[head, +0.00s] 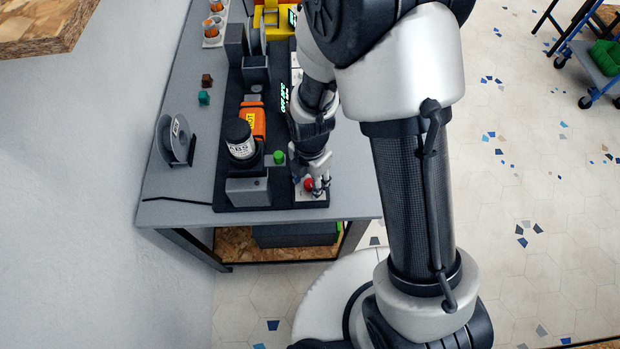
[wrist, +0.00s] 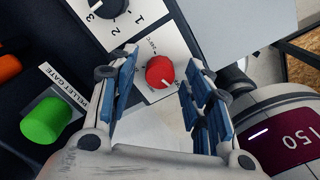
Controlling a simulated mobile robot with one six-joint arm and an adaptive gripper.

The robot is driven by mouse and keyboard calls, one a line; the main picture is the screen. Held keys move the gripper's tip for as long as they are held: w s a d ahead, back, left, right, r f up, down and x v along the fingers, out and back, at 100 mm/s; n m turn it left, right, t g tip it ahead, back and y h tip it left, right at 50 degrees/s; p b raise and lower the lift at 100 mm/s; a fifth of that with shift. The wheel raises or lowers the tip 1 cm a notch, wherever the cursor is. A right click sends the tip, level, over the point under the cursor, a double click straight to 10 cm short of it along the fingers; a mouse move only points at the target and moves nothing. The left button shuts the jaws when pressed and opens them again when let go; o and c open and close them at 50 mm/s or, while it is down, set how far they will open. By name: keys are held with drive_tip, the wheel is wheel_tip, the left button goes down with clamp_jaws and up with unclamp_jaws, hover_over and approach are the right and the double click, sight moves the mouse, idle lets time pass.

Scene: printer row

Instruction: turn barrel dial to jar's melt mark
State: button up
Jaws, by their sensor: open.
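The red barrel dial (wrist: 159,72) sits on a white scale plate in the wrist view, its pale pointer line toward the lower right; most scale marks are too small to read. It also shows in the head view as a red spot (head: 309,184) at the machine's near end. My gripper (wrist: 161,66) is open, with a blue-padded finger on each side of the dial; whether they touch it I cannot tell. The black-lidded jar (head: 240,141) stands left of the arm in the head view; its white label's melt mark is not readable.
A green knob (wrist: 46,120) labelled PELLET GATE and a black dial (wrist: 110,6) with numbers are near the red dial.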

drive_tip(key=shift+c, duration=0.3)
clamp_jaws()
